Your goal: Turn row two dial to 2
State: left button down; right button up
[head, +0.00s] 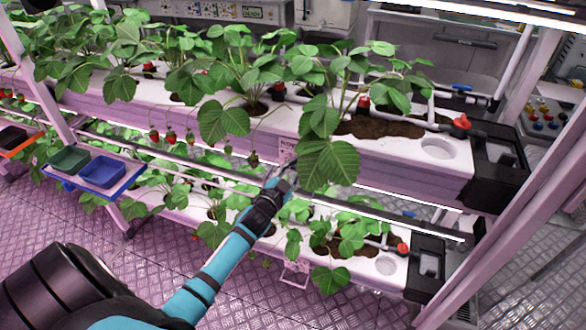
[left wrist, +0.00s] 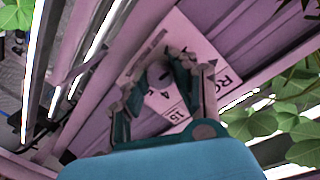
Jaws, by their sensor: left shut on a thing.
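The dial (left wrist: 158,74) is a small grey knob on a pale label plate (left wrist: 200,42). Its printed letters and numbers are partly covered; a 4 and a 15 show. The plate also shows in the head view (head: 287,146) on the front of the upper trough. My left gripper (head: 281,176) is at that trough front, just below the plate, with the dial hidden there. In the left wrist view, its two fingers (left wrist: 156,82) are on either side of the dial, shut on it. I cannot tell which number it points to. My right gripper is not in view.
Strawberry plants fill the upper trough (head: 395,175) and the lower trough (head: 350,268). Leaves (head: 327,160) hang right of my left gripper. A blue tray (head: 102,172) and a green tray (head: 69,159) stand at the left. A rack post (head: 520,225) rises at the right.

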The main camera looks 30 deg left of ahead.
pick_arm(q)
jog(key=m, duration=0.4)
jog(key=shift+r+y+p, duration=0.1)
jog(key=shift+y+p, duration=0.2)
jog(key=shift+m+g, duration=0.4)
jog(key=shift+m, duration=1.5)
jog(key=c, duration=1)
grip_release()
jog(key=shift+c, duration=0.2)
jog(key=v, duration=1.2)
jog(key=shift+d, duration=0.25)
